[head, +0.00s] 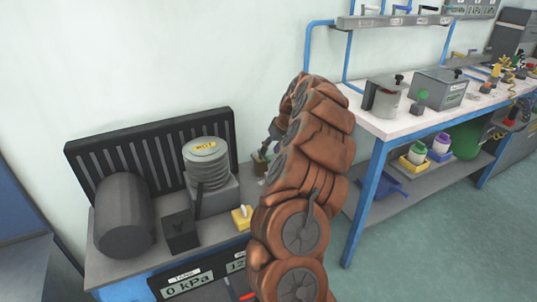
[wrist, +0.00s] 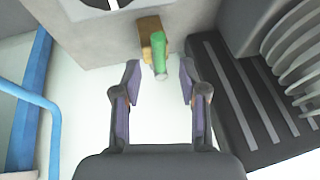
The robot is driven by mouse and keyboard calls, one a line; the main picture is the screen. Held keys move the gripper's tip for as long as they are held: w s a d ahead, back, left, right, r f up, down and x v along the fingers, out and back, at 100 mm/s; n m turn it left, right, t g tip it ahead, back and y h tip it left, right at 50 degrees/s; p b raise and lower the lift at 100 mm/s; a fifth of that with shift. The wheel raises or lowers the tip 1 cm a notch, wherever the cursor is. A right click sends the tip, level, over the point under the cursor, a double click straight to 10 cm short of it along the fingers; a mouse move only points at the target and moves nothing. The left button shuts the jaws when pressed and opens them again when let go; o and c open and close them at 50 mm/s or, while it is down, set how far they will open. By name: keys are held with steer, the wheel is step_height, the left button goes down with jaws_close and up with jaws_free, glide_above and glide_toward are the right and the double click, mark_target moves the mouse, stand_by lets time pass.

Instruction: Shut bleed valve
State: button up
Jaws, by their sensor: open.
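A small brass valve (wrist: 149,28) with a green lever (wrist: 158,48) sits on a grey block in the wrist view; I take it to be the bleed valve, though no label on it is readable. The lever points down toward my gripper (wrist: 160,78). Its pale end lies near the gap between my two fingertips, and neither finger appears to touch it. My gripper is open and empty.
A ribbed grey stack (head: 207,160) and a dark cylinder (head: 123,214) stand on the machine to the left. A black slatted rack (head: 150,140) is behind them. A yellow-based part (head: 242,217) sits in front. A white-topped bench (head: 425,118) with blue legs is at right.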

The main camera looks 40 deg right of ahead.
mark_target(267, 157)
steer(key=shift+x, duration=1.8)
steer(key=shift+c, duration=0.4)
jaws_close()
